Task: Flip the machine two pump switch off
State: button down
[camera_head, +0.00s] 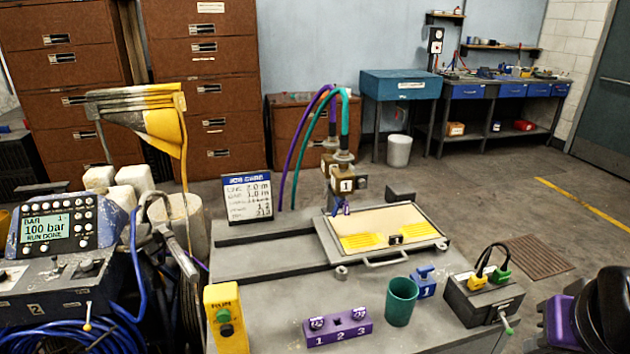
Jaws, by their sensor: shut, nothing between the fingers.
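Machine two stands at the left edge, a grey control box marked 2 (52,302). On top of it is a display unit (47,228) reading 100 bar and RUN DONE. Small dark knobs or switches (88,265) sit on its sloped top. A thin lever with a pale tip (87,325) stands on its front side. No label shows which of these is the pump switch, and its on or off position cannot be read. I cannot make out my gripper's fingers in this view.
Blue hoses (60,338) lie around machine two. A yellow RUN post (226,320) stands to its right. The grey bench (270,295) holds a purple block (337,328), a green cup (401,302) and a framed tray (385,262). A black and purple object fills the lower right corner.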

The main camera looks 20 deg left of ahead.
aim_at(54, 259)
jog(key=u, duration=2.15)
jog(key=j, duration=0.4)
jog(key=k+j, duration=0.15)
jog(key=j, duration=0.7)
jog(key=i+j+z, duration=0.1)
jog(key=j, duration=0.35)
jog(key=i+j, duration=0.65)
jog(key=i+z, duration=0.15)
jog(key=i, duration=1)
jog(key=i+l, duration=0.15)
jog(key=i, duration=0.25)
